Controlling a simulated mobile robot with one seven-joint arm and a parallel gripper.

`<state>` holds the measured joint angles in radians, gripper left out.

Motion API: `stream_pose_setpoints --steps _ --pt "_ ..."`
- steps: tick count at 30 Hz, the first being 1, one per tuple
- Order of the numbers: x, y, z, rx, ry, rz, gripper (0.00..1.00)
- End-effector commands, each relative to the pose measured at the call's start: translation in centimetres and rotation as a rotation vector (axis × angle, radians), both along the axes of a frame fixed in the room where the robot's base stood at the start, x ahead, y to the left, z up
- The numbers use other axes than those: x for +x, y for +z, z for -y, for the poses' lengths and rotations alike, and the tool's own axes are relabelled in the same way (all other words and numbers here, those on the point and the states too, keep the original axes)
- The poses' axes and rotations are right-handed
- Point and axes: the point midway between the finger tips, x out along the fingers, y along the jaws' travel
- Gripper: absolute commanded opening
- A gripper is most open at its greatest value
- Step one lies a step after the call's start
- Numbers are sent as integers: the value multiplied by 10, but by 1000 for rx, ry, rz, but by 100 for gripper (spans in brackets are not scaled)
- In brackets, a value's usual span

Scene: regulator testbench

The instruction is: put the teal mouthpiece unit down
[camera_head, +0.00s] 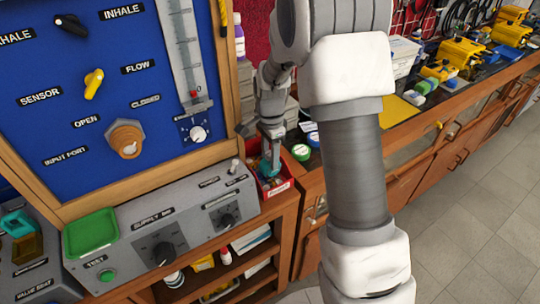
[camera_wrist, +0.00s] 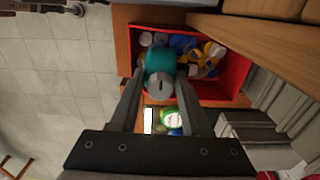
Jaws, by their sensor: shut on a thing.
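The teal mouthpiece unit (camera_wrist: 160,60) is between my gripper's fingertips (camera_wrist: 159,82) in the wrist view. Its round grey end faces the camera. My gripper is shut on it. In the head view my gripper (camera_head: 271,150) points down at the red bin, and a bit of the teal unit (camera_head: 266,168) shows below it. The red bin (camera_wrist: 240,72) lies behind the unit in the wrist view and holds several grey, blue and yellow pieces (camera_wrist: 205,55). The unit overlaps the bin's left part in that view; I cannot tell whether it touches anything there.
The red bin (camera_head: 280,188) sits on a wooden shelf right of the grey supply box (camera_head: 165,235). The blue panel (camera_head: 90,100) rises at the left. Another teal piece (camera_head: 17,223) is at the far left. Green-lidded jars (camera_head: 301,152) stand on the counter behind my arm.

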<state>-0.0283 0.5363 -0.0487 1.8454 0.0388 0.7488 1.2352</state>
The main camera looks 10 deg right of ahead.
Motion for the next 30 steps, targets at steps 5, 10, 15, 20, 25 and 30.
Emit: stream_pose_setpoints --steps 5,10,15,20,25,30 --pt "0 -2 0 0 0 0 68" --pt "0 -2 0 0 0 -1 77" --pt "0 -1 0 0 0 0 77" --pt "1 13 0 0 1 2 77" --pt "1 48 -1 1 1 6 77" --pt "0 84 0 0 1 4 77"
